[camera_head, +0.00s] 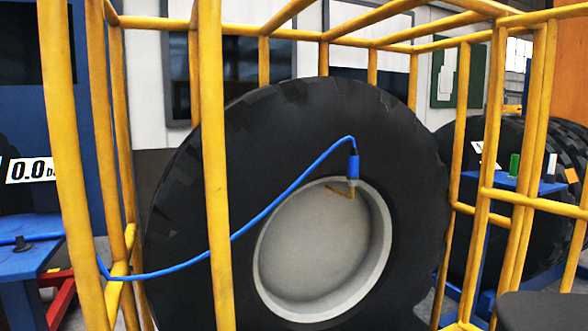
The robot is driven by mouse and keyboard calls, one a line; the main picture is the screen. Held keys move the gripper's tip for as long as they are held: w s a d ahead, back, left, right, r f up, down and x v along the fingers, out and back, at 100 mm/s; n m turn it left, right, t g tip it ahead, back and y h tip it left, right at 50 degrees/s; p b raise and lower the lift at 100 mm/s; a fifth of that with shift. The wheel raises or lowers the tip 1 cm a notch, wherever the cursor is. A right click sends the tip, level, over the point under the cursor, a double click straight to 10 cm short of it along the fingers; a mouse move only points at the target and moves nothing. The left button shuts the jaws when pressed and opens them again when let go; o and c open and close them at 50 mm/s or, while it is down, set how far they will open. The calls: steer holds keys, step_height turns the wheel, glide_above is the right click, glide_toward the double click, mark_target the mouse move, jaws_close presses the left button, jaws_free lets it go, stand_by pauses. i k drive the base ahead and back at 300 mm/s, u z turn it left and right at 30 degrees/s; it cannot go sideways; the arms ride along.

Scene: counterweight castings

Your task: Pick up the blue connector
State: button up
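The blue connector (354,166) is at the upper end of a blue hose (275,208), with a dark collar where the hose enters it. It hangs roughly upright at the top of the grey wheel rim (375,240), in front of a big black tyre (405,160). A small brass-coloured bent piece (342,191) shows just below it; I cannot tell whether they are joined. The hose arches over and runs down left behind a yellow bar. My gripper is not in view.
A yellow tubular cage (215,190) surrounds the tyre, with uprights in front and crossbars above. A blue table (30,262) with a dark piece (22,244) and a "0.0" display (32,168) are left. Another tyre and small items on a blue shelf (500,180) are right.

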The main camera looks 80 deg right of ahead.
mark_target(353, 175)
steer(key=u, duration=0.1)
steer(key=k, duration=1.2)
steer(key=z, duration=0.05)
